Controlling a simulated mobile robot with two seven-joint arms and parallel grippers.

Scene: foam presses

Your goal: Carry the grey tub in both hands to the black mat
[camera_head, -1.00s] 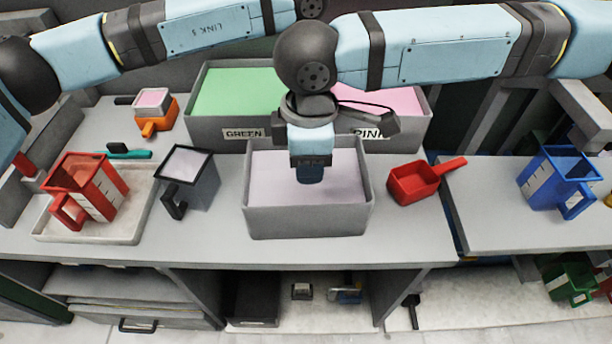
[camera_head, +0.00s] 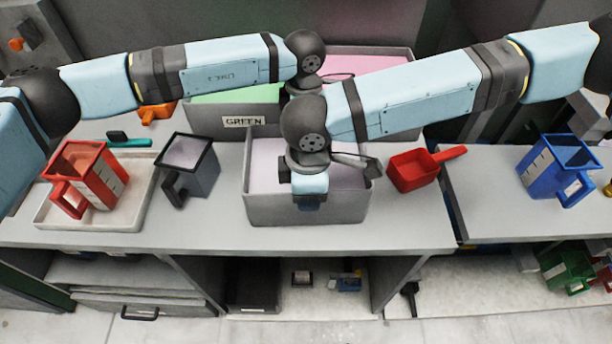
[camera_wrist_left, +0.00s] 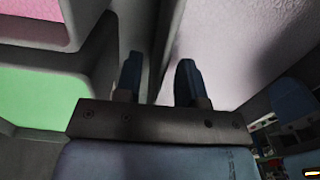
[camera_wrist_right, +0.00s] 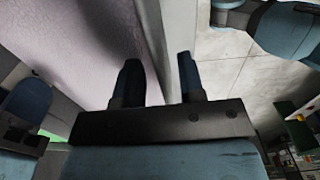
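The grey tub (camera_head: 262,208), open-topped with pale lilac foam, stands on the counter in the head view. My right gripper (camera_head: 308,202) points down at its near wall; in the right wrist view its fingers (camera_wrist_right: 158,82) stand apart on either side of the wall's rim. My left gripper is hidden behind the right arm in the head view, at the tub's far side. In the left wrist view its fingers (camera_wrist_left: 160,82) stand apart, with a grey wall between them and lilac foam (camera_wrist_left: 235,50) to the right. I cannot make out a black mat.
A green-foam bin (camera_head: 205,123) and a pink-foam bin (camera_head: 402,56) stand behind. A grey jug (camera_head: 206,180) and a red jug (camera_head: 97,185) on a pale tray (camera_head: 128,215) are left. A red scoop (camera_head: 408,174) is close right; a blue jug (camera_head: 550,165) stands farther right.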

